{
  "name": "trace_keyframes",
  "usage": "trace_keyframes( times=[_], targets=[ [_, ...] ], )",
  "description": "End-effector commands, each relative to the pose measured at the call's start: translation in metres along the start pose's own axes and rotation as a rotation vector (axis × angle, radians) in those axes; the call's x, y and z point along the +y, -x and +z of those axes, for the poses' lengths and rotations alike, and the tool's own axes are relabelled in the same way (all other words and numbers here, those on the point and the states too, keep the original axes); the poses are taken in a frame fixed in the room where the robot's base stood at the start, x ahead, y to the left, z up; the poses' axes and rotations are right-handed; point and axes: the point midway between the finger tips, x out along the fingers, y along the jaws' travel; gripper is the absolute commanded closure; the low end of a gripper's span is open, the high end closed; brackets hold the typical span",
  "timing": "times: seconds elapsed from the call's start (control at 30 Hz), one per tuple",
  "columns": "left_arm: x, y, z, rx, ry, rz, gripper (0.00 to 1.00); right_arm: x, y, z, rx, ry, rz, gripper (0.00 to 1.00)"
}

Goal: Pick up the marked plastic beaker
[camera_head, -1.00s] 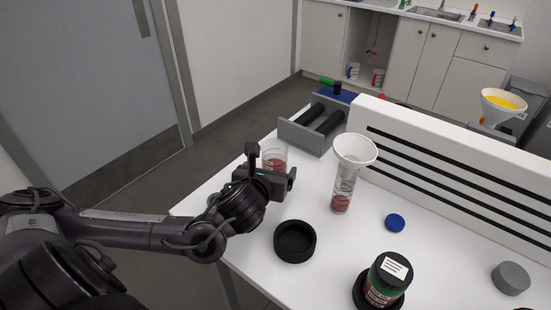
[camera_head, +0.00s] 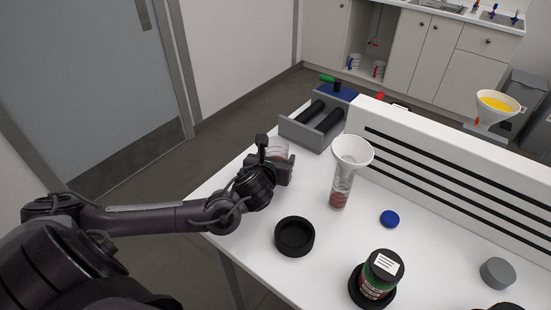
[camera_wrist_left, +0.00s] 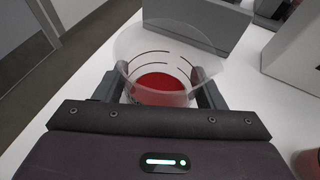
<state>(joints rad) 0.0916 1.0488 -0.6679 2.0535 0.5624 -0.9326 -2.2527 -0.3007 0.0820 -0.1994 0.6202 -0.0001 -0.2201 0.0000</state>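The clear plastic beaker (camera_head: 279,146), with dark graduation lines and red contents, stands at the far left of the white table. In the left wrist view the beaker (camera_wrist_left: 160,50) sits between my left fingers, its wide rim toward the camera. My left gripper (camera_head: 276,151) has a finger on each side of the beaker, and in the wrist view its fingers (camera_wrist_left: 162,84) appear to press against the wall. The arm hides the beaker's lower part in the head view. My right gripper is not in view.
A clear cylinder (camera_head: 339,194) with a white funnel (camera_head: 352,151) stands right of the beaker. A grey rack (camera_head: 309,136) is just behind it.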

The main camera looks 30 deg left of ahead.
Motion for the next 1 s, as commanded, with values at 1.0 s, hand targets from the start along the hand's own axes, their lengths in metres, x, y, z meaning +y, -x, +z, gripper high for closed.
trace_keyframes(
  times=[1.0],
  targets=[
    [0.0,0.042,0.101,-0.005,0.0,-0.001,0.64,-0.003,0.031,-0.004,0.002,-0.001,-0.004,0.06]
  ],
)
